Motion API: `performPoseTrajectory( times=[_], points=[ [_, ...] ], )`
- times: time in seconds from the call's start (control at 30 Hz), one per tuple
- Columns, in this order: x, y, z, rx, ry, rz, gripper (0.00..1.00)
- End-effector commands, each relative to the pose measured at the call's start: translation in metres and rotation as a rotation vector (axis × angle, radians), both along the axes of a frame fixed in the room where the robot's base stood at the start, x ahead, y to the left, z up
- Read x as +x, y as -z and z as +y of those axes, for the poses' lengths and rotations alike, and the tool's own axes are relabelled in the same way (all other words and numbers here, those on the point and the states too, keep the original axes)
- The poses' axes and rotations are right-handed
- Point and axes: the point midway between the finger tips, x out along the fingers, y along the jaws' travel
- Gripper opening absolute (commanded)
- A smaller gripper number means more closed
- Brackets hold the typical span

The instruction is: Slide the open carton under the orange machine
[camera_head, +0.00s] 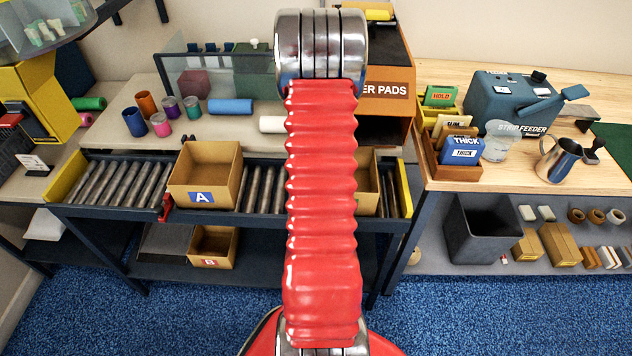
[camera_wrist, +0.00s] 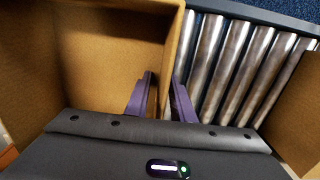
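The orange machine (camera_head: 386,85) stands at the back, right of my arm, which hides part of it. An open carton (camera_head: 367,180) sits on the rollers in front of it, mostly hidden behind my arm. In the wrist view a brown open-topped carton (camera_wrist: 105,50), apparently this one, fills the left side. My gripper (camera_wrist: 163,85) straddles its wall, one purple finger inside and one outside over the rollers. The fingers are close together with the wall between them. The head view hides my gripper behind the arm.
Carton A (camera_head: 205,170), also open, sits on the rollers (camera_head: 110,183) to the left; bare rollers lie between the cartons. Carton B (camera_head: 212,245) is on the lower shelf. Cups and rolls stand behind the conveyor. A wooden bench (camera_head: 460,180) is at right.

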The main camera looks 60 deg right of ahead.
Motion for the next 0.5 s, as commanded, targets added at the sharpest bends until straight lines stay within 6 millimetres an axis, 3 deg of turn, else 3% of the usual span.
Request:
performPoseTrajectory(
  times=[0.3,0.5],
  points=[
    [0.0003,-0.0003,0.0001,0.000,-0.001,0.000,0.00],
    [0.0004,-0.0003,0.0002,0.000,-0.001,0.000,0.00]
  ],
)
